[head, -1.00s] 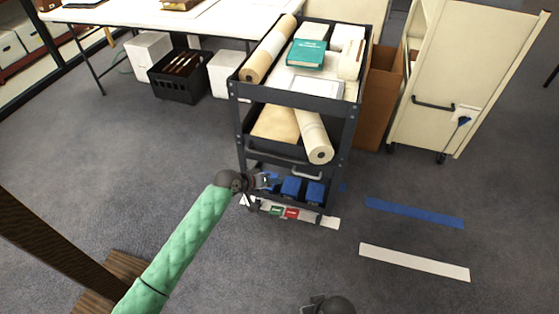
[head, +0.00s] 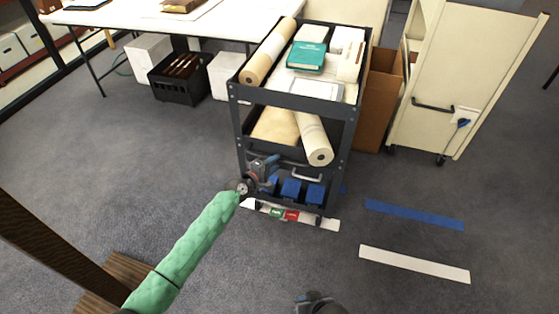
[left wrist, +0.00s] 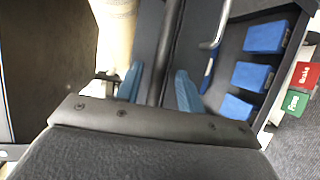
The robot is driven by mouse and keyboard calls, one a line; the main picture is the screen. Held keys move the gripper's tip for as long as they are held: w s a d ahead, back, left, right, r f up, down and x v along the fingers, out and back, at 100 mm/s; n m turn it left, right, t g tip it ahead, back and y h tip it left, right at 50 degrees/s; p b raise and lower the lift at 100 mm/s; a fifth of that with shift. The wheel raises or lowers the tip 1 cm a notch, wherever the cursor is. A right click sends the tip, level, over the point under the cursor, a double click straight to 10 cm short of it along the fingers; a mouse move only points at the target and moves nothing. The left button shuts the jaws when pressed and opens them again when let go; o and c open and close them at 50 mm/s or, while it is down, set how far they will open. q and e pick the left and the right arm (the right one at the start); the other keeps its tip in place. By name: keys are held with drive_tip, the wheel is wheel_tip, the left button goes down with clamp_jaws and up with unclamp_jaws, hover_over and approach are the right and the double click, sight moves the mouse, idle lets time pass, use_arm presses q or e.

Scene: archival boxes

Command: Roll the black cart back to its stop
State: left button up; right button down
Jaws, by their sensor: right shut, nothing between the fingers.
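The black cart (head: 238,92) stands upright in the middle of the head view, loaded on its shelves. Its front lower edge is over a white floor strip (head: 328,224). A green pedal (head: 275,213) and a red pedal (head: 291,215) are at its base; the left wrist view shows the red one (left wrist: 306,75) marked Brake and the green one (left wrist: 294,103) marked Free. My left gripper (head: 264,168) is at the cart's near left side. Its fingers (left wrist: 158,86) are apart, with a dark bar (left wrist: 165,50) between them; contact is unclear. My right gripper (head: 313,298) is shut and empty, low in the view.
A blue strip (head: 413,214) and another white strip (head: 413,263) lie on open carpet at right. A brown box (head: 380,108) and a cream cart (head: 436,75) stand right of the black cart. A table (head: 226,22) and black crate (head: 178,87) are behind left.

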use_arm(q)
drive_tip(key=shift+x, duration=1.75)
drive_tip(key=shift+c, duration=0.5)
clamp_jaws()
